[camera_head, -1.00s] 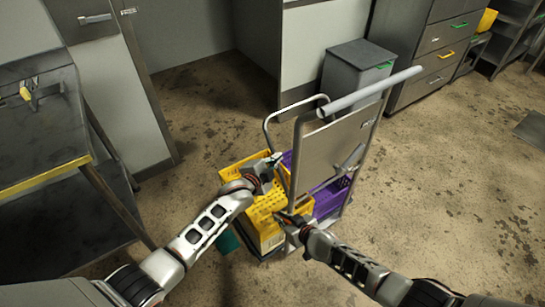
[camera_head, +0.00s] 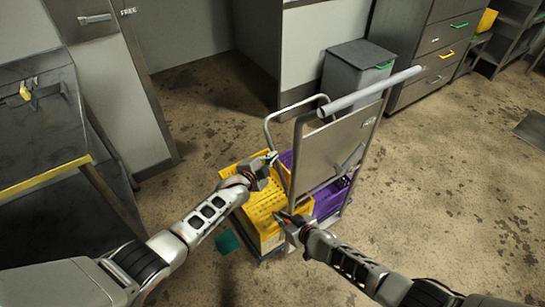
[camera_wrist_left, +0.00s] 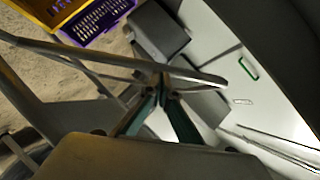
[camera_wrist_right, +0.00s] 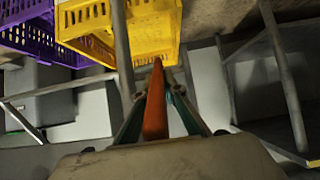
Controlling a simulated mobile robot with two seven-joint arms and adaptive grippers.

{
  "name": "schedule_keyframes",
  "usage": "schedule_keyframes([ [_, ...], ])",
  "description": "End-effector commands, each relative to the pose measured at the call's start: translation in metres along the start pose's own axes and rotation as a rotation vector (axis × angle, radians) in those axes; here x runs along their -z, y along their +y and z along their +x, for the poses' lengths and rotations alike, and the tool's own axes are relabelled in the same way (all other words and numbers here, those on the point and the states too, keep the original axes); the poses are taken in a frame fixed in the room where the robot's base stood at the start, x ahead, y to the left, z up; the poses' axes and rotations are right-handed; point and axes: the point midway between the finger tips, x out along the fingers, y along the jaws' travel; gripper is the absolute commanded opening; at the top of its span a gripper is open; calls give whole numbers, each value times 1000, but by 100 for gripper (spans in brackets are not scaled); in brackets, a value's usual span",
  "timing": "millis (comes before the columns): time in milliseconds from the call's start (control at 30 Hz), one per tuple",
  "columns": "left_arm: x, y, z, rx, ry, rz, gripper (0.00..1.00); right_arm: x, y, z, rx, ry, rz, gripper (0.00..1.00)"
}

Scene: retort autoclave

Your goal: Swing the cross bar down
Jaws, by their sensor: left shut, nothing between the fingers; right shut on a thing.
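A trolley carries a metal frame with a grey upper bar (camera_head: 370,92), a panel and a thin bent tube (camera_head: 268,122). I cannot tell for sure which part is the cross bar. My left gripper (camera_head: 272,157) is shut and empty by the yellow crate and frame. In the left wrist view its fingertips (camera_wrist_left: 163,82) are close to a metal bar (camera_wrist_left: 90,53); whether they touch is unclear. My right gripper (camera_head: 279,216) is low at the frame's near side. In the right wrist view it is shut on an orange-red bar (camera_wrist_right: 156,100).
A yellow crate (camera_head: 262,212) and a purple crate (camera_head: 328,203) sit on the trolley. A grey bin (camera_head: 352,75) and drawers (camera_head: 432,55) stand behind it. A dark workbench (camera_head: 40,125) is at left.

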Motion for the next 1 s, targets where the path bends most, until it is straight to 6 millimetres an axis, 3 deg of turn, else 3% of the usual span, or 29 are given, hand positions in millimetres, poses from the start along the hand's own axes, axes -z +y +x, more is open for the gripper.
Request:
schedule_keyframes([
  [433, -7, -2, 5, 1, 0, 1, 0, 0, -1, 0, 1, 0, 0, 0],
  [500, -7, -3, 5, 1, 0, 1, 0, -1, -1, 0, 1, -1, 0, 23],
  [533, -7, -3, 5, 1, 0, 1, 0, -1, -1, 0, 1, -1, 0, 28],
  [1000, -7, -2, 5, 0, 1, 0, 0, 0, -4, -2, 6, 0, 5, 28],
])
